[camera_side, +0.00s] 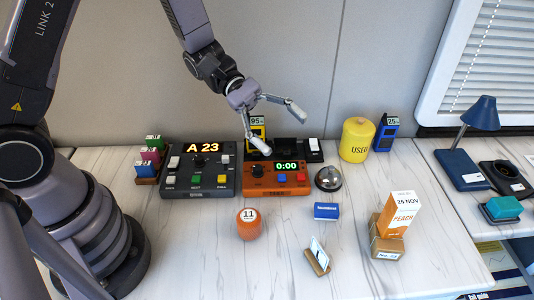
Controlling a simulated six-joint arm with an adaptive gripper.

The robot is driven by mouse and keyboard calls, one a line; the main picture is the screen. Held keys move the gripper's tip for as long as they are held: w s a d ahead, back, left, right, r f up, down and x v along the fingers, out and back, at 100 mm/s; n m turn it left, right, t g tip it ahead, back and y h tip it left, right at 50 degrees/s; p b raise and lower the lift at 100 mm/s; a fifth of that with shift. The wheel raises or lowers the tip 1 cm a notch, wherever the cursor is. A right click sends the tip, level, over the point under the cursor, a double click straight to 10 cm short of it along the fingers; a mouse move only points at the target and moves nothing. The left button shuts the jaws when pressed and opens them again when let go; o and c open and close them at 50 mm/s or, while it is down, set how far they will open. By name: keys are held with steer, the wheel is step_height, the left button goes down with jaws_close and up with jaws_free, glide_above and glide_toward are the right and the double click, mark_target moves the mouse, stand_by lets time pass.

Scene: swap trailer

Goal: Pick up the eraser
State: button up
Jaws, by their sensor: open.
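A small blue block with a white label (326,211), which looks like the eraser, lies on the white marbled table right of centre. The print on it is too small to read. My gripper (279,129) is open and empty, its two fingers spread wide. It hangs above the back of the table, over the orange timer box (277,179), to the upper left of the blue block and well apart from it.
Near the blue block are a silver bell (328,178), an orange round item marked 11 (249,224), a small card stand (317,257) and a peach carton (400,214) on a box. Behind stand a yellow canister (356,139) and a dark display console (199,172).

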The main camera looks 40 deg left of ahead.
steer(key=w+d+f+n+t, duration=0.1)
steer(key=w+f+n+t, duration=0.4)
steer(key=f, duration=0.4)
steer(key=n+t+y, duration=0.4)
steer(key=n, duration=0.4)
glide_toward(315, 209)
steer(key=x, duration=0.3)
steer(key=shift+f, duration=0.2)
steer(key=shift+w+f, duration=0.15)
steer(key=shift+f, duration=0.1)
steer(key=x, duration=0.7)
steer(key=shift+w, duration=0.1)
steer(key=shift+c, duration=0.4)
steer(key=c, duration=1.1)
steer(key=shift+o, duration=0.2)
steer(key=shift+r, duration=0.1)
